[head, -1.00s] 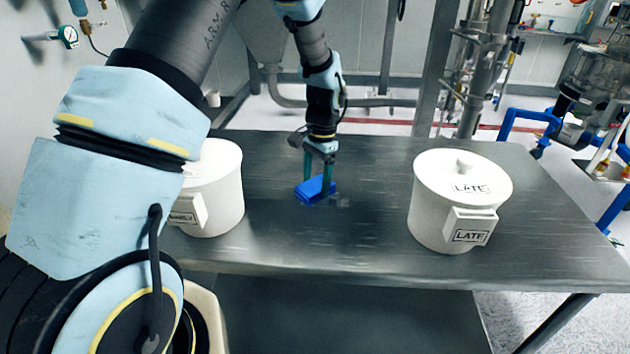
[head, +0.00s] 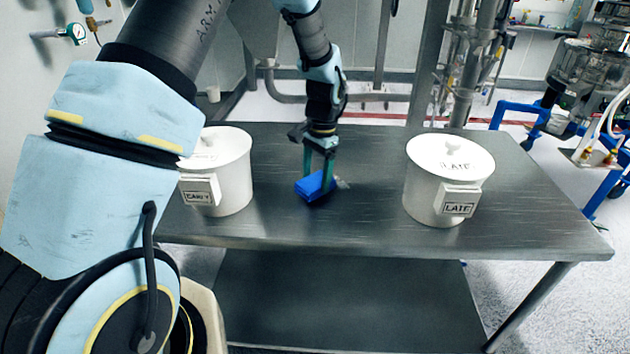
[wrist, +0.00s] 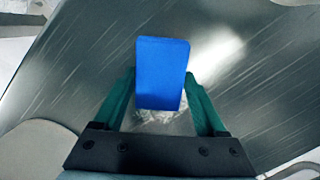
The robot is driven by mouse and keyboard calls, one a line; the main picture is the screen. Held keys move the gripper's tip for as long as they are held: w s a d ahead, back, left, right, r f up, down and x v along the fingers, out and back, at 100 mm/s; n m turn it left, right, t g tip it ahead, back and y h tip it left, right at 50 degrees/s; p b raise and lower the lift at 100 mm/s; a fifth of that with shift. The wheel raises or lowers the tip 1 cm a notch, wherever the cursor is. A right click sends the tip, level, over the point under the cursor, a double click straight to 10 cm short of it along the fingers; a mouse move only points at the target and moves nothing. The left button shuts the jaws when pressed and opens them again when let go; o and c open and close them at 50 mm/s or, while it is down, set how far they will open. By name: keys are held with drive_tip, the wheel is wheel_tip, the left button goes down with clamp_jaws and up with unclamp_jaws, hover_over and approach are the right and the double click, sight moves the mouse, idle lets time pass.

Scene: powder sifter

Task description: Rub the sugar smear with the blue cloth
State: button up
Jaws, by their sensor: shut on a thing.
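The blue cloth (head: 313,186) is a folded block between the green fingers of my gripper (head: 319,176), which is shut on it. In the head view the cloth is at or just above the tabletop; I cannot tell if it touches. A pale, whitish smear (head: 343,184) shows on the steel right beside the cloth's right edge. In the wrist view the cloth (wrist: 162,74) stands out beyond the fingers, and a whitish patch of the smear (wrist: 160,116) shows at its near edge. The cloth hides part of the smear.
The steel table (head: 330,228) carries a white lidded pot (head: 222,170) on the left and another white lidded pot (head: 448,180) labelled "LATE" on the right. The tabletop between the pots is otherwise clear. Blue pipework (head: 525,110) stands behind on the right.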

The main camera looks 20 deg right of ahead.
drive_tip(key=shift+s+r, duration=0.1)
drive_tip(key=shift+r, duration=0.65)
drive_tip(key=shift+r+p, duration=1.9)
drive_tip(key=shift+r, duration=0.5)
drive_tip(key=shift+f+b, duration=0.15)
drive_tip(key=shift+b, duration=0.25)
